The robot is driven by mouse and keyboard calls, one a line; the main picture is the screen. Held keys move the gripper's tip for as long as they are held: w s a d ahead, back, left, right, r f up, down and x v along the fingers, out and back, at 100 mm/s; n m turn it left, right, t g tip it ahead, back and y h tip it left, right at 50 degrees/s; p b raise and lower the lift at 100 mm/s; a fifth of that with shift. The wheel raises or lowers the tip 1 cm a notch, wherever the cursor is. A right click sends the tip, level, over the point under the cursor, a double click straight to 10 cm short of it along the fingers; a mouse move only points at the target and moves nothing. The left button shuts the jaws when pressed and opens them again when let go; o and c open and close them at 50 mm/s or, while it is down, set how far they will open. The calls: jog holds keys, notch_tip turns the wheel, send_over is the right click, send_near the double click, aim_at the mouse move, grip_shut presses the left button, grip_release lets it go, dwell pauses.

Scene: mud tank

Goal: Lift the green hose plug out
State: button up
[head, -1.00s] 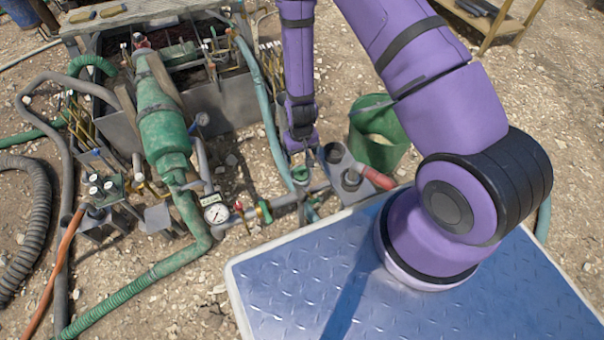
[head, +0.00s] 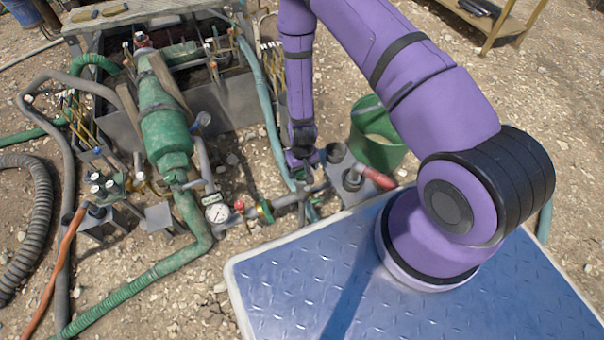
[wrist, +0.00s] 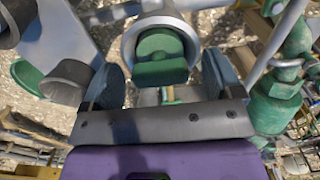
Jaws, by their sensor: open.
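The green hose plug (wrist: 161,57) shows in the wrist view, seated in the round mouth of a grey pipe end (wrist: 131,40). It has a raised flat grip facing me. My gripper (wrist: 165,82) is open, with one dark finger on each side of the plug's near part. I cannot tell whether either finger touches it. In the head view my gripper (head: 305,162) is low over the pipework beside the green bucket, and the plug is hidden there.
A grey bracket with a red handle (head: 380,178) stands just right of my gripper, in front of the green bucket (head: 377,140). A pressure gauge (head: 217,213) and green pump (head: 165,135) stand left. Blue-green hose (head: 270,130) runs close by. Gravel at lower left is partly clear.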

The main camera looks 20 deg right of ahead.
jog(key=c, duration=1)
jog(key=shift+r, duration=5)
